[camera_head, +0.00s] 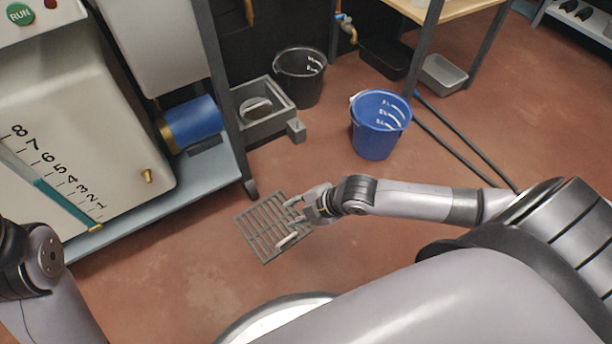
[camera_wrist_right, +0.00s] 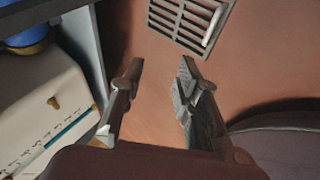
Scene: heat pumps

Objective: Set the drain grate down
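The drain grate (camera_head: 263,230) is a grey slotted rectangle with a pale bar handle. It appears to lie flat on the red-brown floor, though the exact contact is hard to see. In the right wrist view the grate (camera_wrist_right: 178,20) is at the top, beyond the fingertips, partly cut off by the frame. My right gripper (camera_head: 294,212) is over the right side of the grate in the head view. In the right wrist view the right gripper (camera_wrist_right: 161,66) is open, with bare floor between its fingers. My left arm shows at lower left; its gripper is out of view.
A grey concrete drain box (camera_head: 262,125) stands behind the grate, with a black bucket (camera_head: 300,78) beside it. A blue bucket (camera_head: 378,130) stands behind my right arm. The heat-pump bench (camera_head: 165,215) borders the left.

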